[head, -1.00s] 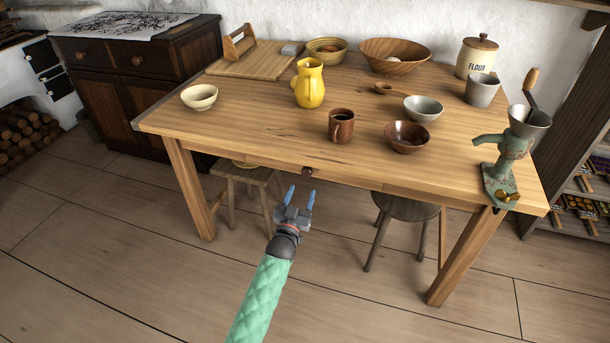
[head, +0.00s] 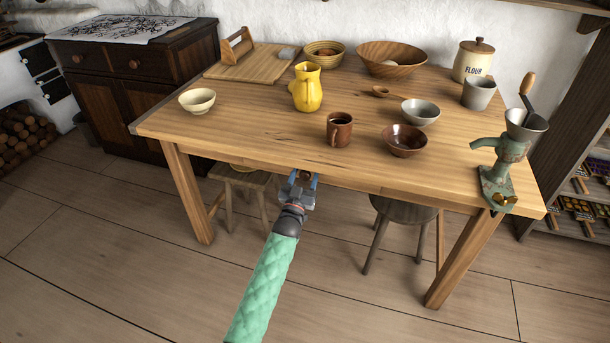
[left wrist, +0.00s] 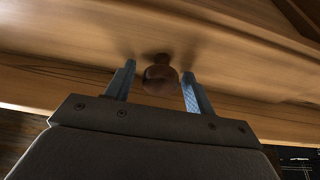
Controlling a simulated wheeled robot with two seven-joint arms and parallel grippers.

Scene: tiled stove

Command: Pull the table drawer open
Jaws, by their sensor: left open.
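The wooden table (head: 250,135) stands in the middle of the head view, with its drawer front in the near apron under the top. The drawer has a round dark brown knob (left wrist: 160,78), seen in the left wrist view between my fingers. My left gripper (head: 303,176) is at the drawer front. In the left wrist view my left gripper (left wrist: 157,88) is open, with one blue finger on each side of the knob and a gap to each. In the head view my gripper mostly hides the knob. The drawer appears shut. My right gripper is not in view.
On the table stand a brown mug (head: 339,129), a yellow jug (head: 306,88), a dark bowl (head: 404,140) and a green grinder (head: 500,165) at the right edge. Stools (head: 245,185) (head: 402,215) are under the table. The floor in front is clear.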

